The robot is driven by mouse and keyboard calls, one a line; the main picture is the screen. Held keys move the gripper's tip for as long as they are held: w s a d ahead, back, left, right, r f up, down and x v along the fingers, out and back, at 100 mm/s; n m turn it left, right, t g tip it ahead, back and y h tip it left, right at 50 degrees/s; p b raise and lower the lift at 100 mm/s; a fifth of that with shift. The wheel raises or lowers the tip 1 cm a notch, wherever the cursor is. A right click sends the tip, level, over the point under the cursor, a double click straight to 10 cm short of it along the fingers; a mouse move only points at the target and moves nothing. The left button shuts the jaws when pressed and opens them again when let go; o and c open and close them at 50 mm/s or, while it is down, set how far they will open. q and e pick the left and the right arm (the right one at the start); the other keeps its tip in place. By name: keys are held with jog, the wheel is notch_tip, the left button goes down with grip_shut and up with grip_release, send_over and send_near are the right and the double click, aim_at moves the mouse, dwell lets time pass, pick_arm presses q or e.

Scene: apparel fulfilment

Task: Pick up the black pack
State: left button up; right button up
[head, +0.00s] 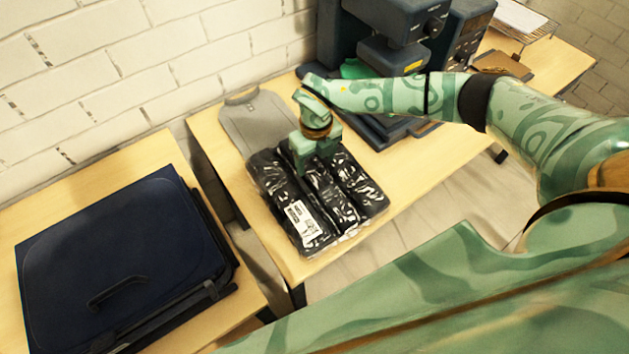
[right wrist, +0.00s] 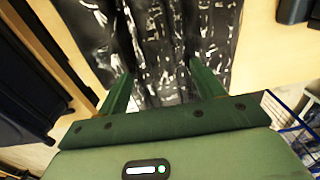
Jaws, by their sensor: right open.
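The black pack (head: 352,190) is a set of dark, shiny plastic-wrapped rolls with a white label, lying on the light wooden table. My right gripper (head: 316,163) is over the far half of the pack, pointing down at it. In the right wrist view its two green fingers (right wrist: 158,82) are spread apart, with the pack (right wrist: 150,40) between and beyond them. Whether the fingertips touch the wrap cannot be told. My left gripper does not show.
A grey board (head: 257,118) lies behind the pack. A dark blue machine (head: 385,40) stands at the back right. A dark blue case (head: 115,260) with a handle sits on a separate table at left. A gap separates the tables.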

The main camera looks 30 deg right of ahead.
aim_at(315, 174)
jog(key=f+b, duration=0.1)
jog(key=f, duration=0.4)
jog(key=shift+w, duration=0.2)
grip_shut()
jog(key=shift+r, duration=0.1)
